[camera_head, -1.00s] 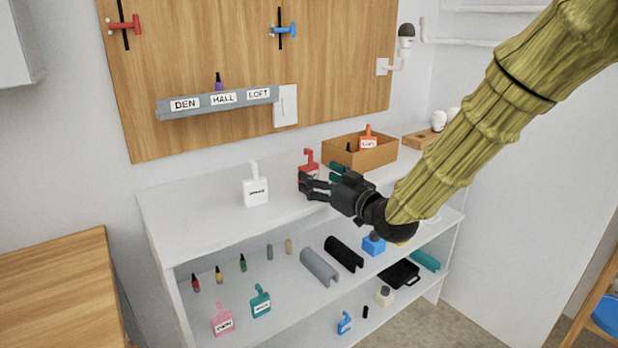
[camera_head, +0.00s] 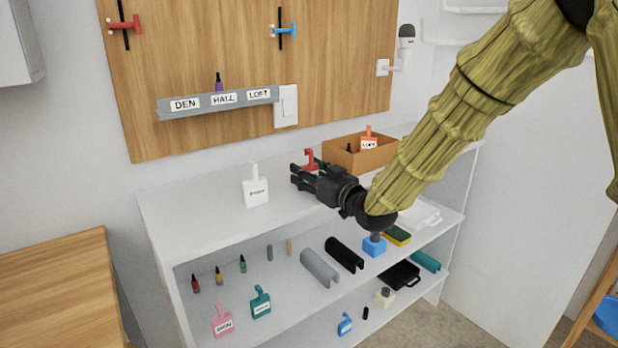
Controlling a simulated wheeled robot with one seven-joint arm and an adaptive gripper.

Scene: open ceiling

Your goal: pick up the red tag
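The red tag (camera_head: 309,155) stands on the white top shelf, left of the wooden box. Its upper handle shows above my gripper; most of its body is hidden behind the fingers. My gripper (camera_head: 294,175) is in front of the tag, pointing left, with its dark fingers apart. I see nothing clearly held between them. Whether the fingers touch the tag cannot be told.
A white tag (camera_head: 255,188) stands to the left on the same top shelf (camera_head: 195,215). The wooden box (camera_head: 370,160) at right holds an orange-red LOFT tag (camera_head: 369,141). Lower shelves hold pink (camera_head: 222,322) and teal (camera_head: 260,303) tags and several small items.

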